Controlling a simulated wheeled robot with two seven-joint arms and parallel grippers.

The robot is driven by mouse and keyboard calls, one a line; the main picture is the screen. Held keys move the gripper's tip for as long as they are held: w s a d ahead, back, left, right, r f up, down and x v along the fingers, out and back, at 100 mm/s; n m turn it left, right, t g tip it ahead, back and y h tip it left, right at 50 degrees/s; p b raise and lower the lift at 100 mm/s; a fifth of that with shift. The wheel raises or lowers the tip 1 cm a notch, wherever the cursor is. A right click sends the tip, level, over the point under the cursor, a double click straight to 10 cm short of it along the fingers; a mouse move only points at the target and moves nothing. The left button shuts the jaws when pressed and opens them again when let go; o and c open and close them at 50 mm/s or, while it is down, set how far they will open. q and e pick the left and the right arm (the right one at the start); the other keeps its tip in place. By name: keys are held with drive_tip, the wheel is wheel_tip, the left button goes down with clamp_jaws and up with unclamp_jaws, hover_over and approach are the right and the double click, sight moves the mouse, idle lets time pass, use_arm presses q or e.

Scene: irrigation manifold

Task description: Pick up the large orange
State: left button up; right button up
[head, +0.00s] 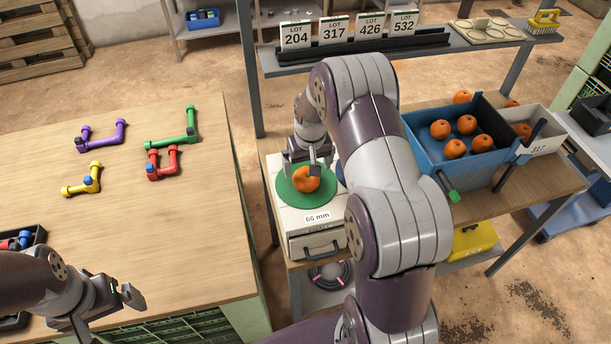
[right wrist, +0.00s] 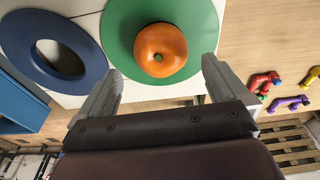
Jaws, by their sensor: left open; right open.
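An orange (head: 306,180) sits on the green round disc (head: 290,197) on top of a white box marked 66 mm. In the right wrist view the orange (right wrist: 160,50) lies on the green disc (right wrist: 205,22), just beyond and between the fingertips. My right gripper (head: 303,160) is open above the orange, and its two fingers (right wrist: 160,80) show apart and empty in the wrist view. My left gripper (head: 112,308) is open and empty over the wooden table's near part. Several other oranges (head: 466,124) lie in the blue crate at the right.
A blue ring (right wrist: 60,50) lies beside the green disc. The blue crate (head: 425,148) and a white bin (head: 550,142) stand on the right bench. Coloured pipe pieces (head: 162,165) lie on the left table (head: 150,235). Lot cards (head: 333,31) stand on the shelf above.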

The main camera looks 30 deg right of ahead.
sight(306, 175)
drive_tip(key=f+p, duration=0.1)
drive_tip(key=f, duration=0.1)
drive_tip(key=shift+s+a+f+p, duration=0.1)
drive_tip(key=shift+a+f+p, duration=0.2)
drive_tip(key=shift+a+p, duration=0.1)
drive_tip(key=shift+w+d+f, duration=0.15)
drive_tip(key=shift+d+f, duration=0.05)
drive_tip(key=shift+f, duration=0.3)
drive_tip(key=shift+w+d+f, duration=0.1)
drive_tip(key=shift+d+f, duration=0.1)
drive_tip(key=shift+f, duration=0.25)
drive_tip(key=shift+w+d+f, duration=0.1)
drive_tip(key=shift+d, duration=0.05)
drive_tip(key=shift+a+r, duration=0.2)
drive_tip(key=shift+a, duration=0.1)
drive_tip(key=c, duration=1)
drive_tip(key=shift+c, duration=0.2)
drive_tip(key=shift+d, duration=0.1)
